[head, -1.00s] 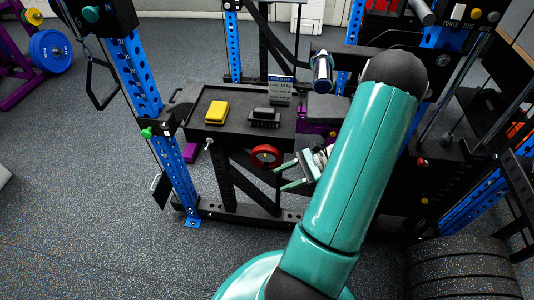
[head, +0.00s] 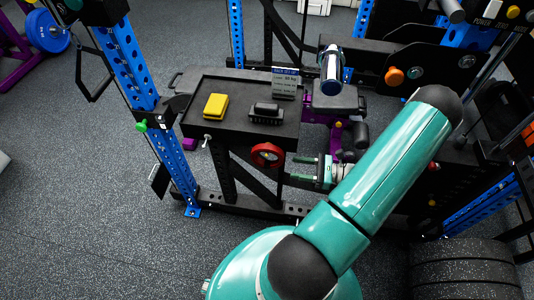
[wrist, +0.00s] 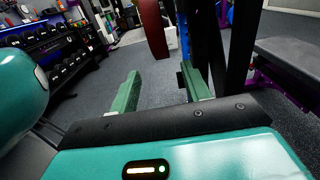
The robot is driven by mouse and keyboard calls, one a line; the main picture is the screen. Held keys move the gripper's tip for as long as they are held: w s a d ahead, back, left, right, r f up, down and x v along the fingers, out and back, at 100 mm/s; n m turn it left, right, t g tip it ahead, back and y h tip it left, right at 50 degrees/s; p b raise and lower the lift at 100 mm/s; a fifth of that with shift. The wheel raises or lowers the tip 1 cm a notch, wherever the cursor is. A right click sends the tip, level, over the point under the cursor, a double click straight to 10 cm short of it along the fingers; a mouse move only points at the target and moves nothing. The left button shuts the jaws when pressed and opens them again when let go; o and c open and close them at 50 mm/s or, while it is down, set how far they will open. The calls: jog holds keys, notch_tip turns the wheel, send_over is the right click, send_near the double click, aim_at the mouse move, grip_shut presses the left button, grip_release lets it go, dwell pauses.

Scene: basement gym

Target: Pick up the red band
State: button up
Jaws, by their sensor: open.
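The red band (head: 267,155) is a ring hanging at the front of the rack, just below the tray's edge. A dark red strip at the top of the wrist view (wrist: 153,28) looks like the same band, seen nearly edge-on. My gripper (head: 295,169) is open and empty, its green fingers pointing left, just right of and slightly below the band in the head view. In the wrist view the band stands beyond and above the gap between my fingers (wrist: 160,76), apart from them. What holds the band up is not clear.
The black tray (head: 228,130) carries a yellow block (head: 216,106), a black object (head: 266,112) and a small sign (head: 285,84). A blue upright (head: 140,75) stands left. A silver bottle (head: 331,68) stands behind, at the right.

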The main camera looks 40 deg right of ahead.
aim_at(273, 164)
jog(key=shift+x, duration=5.3)
jog(key=shift+f, duration=0.1)
grip_shut()
